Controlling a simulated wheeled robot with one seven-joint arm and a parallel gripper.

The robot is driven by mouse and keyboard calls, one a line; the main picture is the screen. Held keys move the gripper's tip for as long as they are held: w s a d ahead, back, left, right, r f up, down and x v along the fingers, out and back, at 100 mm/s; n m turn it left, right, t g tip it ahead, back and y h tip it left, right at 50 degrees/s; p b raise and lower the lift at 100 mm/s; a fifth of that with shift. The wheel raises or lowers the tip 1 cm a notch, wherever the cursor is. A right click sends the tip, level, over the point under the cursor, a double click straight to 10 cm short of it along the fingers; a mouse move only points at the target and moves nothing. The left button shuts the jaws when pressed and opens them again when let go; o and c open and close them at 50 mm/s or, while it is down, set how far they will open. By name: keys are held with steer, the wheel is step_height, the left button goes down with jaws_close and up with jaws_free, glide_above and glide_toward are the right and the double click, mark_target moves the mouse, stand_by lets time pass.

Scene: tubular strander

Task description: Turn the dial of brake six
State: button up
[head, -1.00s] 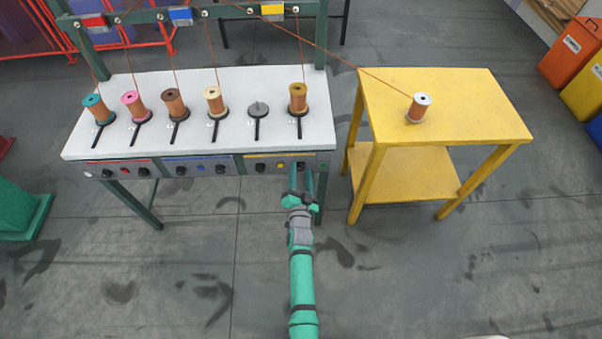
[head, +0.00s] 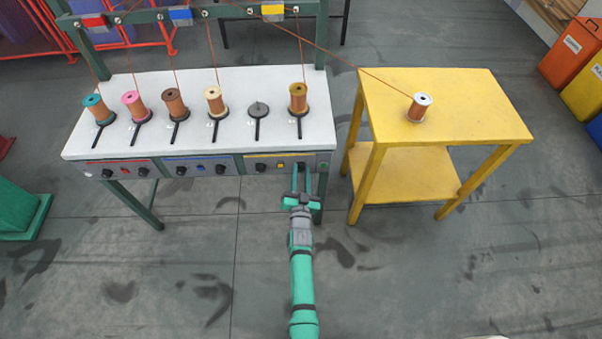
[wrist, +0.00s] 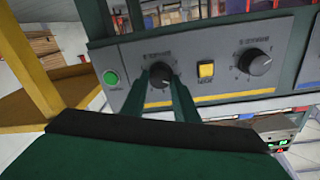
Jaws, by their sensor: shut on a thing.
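The brake six dial (wrist: 160,76) is a black knob at the end of the grey front panel nearest the green button. In the wrist view it sits between the two green fingers of my gripper (wrist: 161,80), which is shut on it. In the head view my gripper (head: 302,170) reaches up to the right end of the panel, and its fingers partly cover the dial there. The dial's exact pointer position is hard to read.
A yellow switch (wrist: 206,71) and another black dial (wrist: 254,62) share this panel section, with a green button (wrist: 111,78) on the other side. The white bench (head: 230,135) carries several spools. A yellow table (head: 455,120) stands at the right.

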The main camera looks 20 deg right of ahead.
steer(key=n, duration=0.6)
steer(key=shift+f+n, duration=0.1)
steer(key=shift+n, duration=0.3)
steer(key=n, duration=0.5)
steer(key=shift+n+t+y, duration=0.3)
steer(key=o, duration=1.1)
steer(key=shift+c, duration=0.2)
steer(key=shift+s, duration=0.1)
steer(key=v, duration=1)
steer(key=shift+s, duration=0.3)
steer(key=shift+a+f, duration=0.1)
